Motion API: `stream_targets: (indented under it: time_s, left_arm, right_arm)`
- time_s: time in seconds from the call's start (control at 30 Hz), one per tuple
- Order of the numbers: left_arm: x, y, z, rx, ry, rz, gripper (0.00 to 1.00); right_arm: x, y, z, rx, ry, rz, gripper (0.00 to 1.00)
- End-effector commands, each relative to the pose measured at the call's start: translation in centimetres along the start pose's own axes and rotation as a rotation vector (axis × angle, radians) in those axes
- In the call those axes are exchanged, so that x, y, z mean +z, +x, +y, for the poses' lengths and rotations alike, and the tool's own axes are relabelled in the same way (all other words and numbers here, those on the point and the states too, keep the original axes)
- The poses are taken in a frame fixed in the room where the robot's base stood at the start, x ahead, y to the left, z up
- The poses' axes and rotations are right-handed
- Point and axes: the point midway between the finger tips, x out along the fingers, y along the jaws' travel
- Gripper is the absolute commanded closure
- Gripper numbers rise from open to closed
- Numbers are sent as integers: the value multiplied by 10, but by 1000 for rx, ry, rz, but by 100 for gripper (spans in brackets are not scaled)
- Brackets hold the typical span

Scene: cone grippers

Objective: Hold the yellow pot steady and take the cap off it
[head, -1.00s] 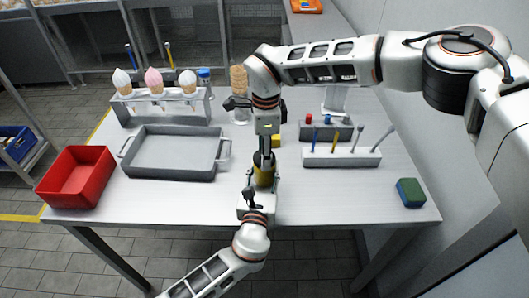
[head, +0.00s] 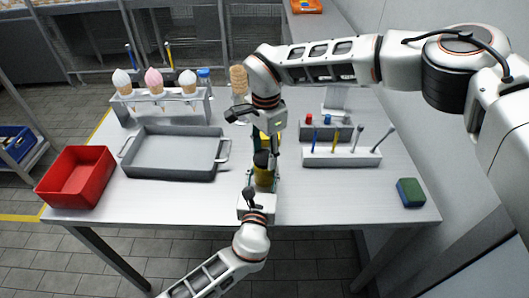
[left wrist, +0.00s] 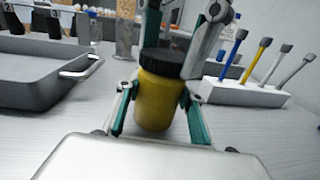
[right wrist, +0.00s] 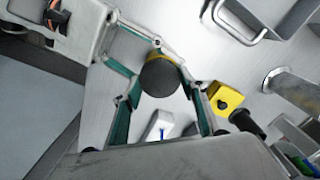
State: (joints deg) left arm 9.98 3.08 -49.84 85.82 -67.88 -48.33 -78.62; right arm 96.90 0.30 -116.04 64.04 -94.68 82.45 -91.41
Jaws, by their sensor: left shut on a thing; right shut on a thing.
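The yellow pot (left wrist: 155,103) stands upright on the table, also seen in the head view (head: 264,180). My left gripper (head: 263,187) is shut on its body from the near side, one finger on each flank. The black ribbed cap (left wrist: 166,62) sits on top of the pot. In the right wrist view the cap (right wrist: 160,78) appears as a dark disc with a sliver of yellow beside it. My right gripper (right wrist: 160,84) reaches down from above and is shut on the cap. Its fingers partly hide the cap in the head view.
A yellow block (right wrist: 224,98) stands just behind the pot. A grey tray (head: 172,172) and red bin (head: 75,198) are at left, a cone rack (head: 205,107) behind. A white tool holder (head: 345,158) is at right. The table's front right is clear except a green-blue sponge (head: 410,192).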

Motion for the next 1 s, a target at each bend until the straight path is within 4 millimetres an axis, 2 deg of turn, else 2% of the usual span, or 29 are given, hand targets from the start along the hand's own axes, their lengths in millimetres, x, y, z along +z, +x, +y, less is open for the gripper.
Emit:
stream_targets:
  time_s: [0.7,1.0]
  left_arm:
    - [-3,0,1,0,2,4,100]
    - [-3,-1,1,0,2,4,100]
  right_arm:
    - [0,-20,0,-1,0,0,84]
    - [0,-22,0,0,0,0,84]
